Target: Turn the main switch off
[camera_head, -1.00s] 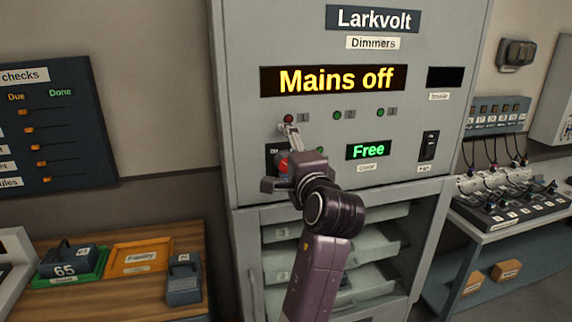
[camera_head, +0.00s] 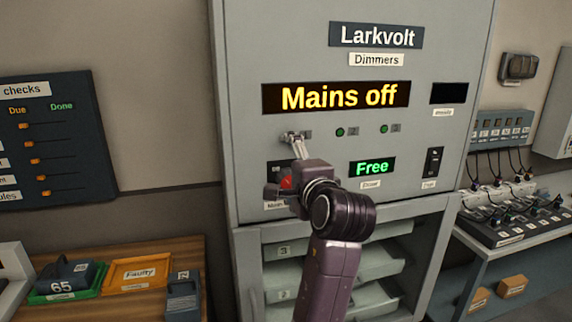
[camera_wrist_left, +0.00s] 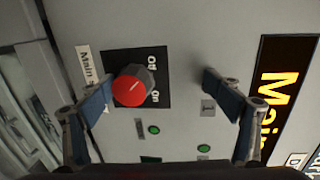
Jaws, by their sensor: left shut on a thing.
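The main switch is a red-faced round knob on a dark plate. It shows in the wrist view (camera_wrist_left: 133,86) beside the words Off and On, and partly in the head view (camera_head: 286,183). A pale line crosses its face; I cannot tell exactly which word it points at. My left gripper (camera_head: 283,162) is at the switch, shut on the knob, with one finger on each side in the wrist view (camera_wrist_left: 160,98). Finger contact is hard to see there. The display (camera_head: 336,96) reads "Mains off". My right gripper is not in view.
The grey Larkvolt dimmer cabinet (camera_head: 235,120) has a "Free" display (camera_head: 372,167), a small black switch (camera_head: 433,162) and green lamps (camera_head: 340,132). Open shelves (camera_head: 375,262) are below.

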